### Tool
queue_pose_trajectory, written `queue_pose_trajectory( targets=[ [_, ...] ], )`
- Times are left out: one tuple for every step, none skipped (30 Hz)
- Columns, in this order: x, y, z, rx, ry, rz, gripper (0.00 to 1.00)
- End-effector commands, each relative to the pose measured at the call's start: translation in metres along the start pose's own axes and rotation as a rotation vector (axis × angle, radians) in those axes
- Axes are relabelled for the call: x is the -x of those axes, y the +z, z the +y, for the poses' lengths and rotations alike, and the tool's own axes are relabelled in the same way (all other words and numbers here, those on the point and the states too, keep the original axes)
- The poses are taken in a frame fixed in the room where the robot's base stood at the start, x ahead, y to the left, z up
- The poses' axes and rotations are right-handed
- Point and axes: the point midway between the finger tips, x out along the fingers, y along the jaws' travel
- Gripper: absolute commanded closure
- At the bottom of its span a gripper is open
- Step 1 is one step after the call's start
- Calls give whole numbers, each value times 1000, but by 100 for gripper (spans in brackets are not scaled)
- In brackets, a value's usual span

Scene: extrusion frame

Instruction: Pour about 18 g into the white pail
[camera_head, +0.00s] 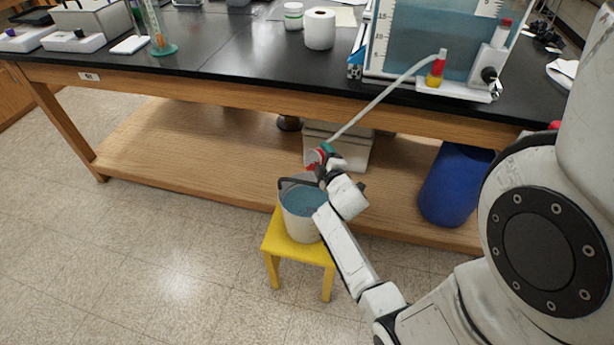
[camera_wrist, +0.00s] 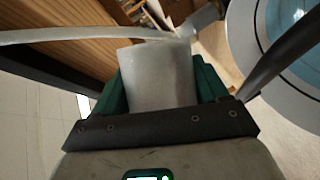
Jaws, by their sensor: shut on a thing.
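The white pail (camera_head: 299,228) stands upright on a yellow stool and holds blue liquid (camera_head: 303,202). Its rim and liquid also show at the upper right of the wrist view (camera_wrist: 293,40). A pale hose (camera_head: 385,96) runs down from the blue-filled tank (camera_head: 430,45) on the bench to my gripper (camera_head: 324,153), which is above the pail's back edge. In the wrist view, my green fingers (camera_wrist: 160,85) are shut on a pale, translucent cylindrical piece (camera_wrist: 158,78). The hose (camera_wrist: 80,36) meets it at the top. The opening of the held piece and any flow are hidden.
The yellow stool (camera_head: 276,246) stands in front of the black bench (camera_head: 240,55) and its wooden lower shelf (camera_head: 190,160). A blue drum (camera_head: 452,185) and a pale bin (camera_head: 352,152) are under the bench. A paper roll (camera_head: 320,30) stands on top. The floor at left is clear.

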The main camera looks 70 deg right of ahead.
Motion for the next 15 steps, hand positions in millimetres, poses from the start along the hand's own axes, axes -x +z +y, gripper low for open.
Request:
queue_pose_trajectory(
  targets=[
    [1, -1, 5, -19, -9, 2, 59],
    [1, -1, 4, -30, -14, 3, 59],
    [1, -1, 3, -46, -21, 5, 59],
    [1, -1, 4, -53, -23, 6, 59],
    [1, -1, 4, -60, -26, 8, 59],
    [1, -1, 5, -70, -29, 9, 59],
    [1, -1, 6, -78, -32, 9, 59],
    [1, -1, 6, -86, -35, 10, 59],
    [1, -1, 6, -96, -40, 10, 59],
    [1, -2, 7, -103, -43, 12, 59],
    [1, -2, 7, -111, -45, 13, 59],
    [1, -2, 7, -119, -50, 14, 59],
    [1, -2, 7, -126, -53, 15, 59],
    [1, -2, 7, -132, -56, 15, 59],
    [1, -2, 8, -141, -60, 17, 59]
  ],
)
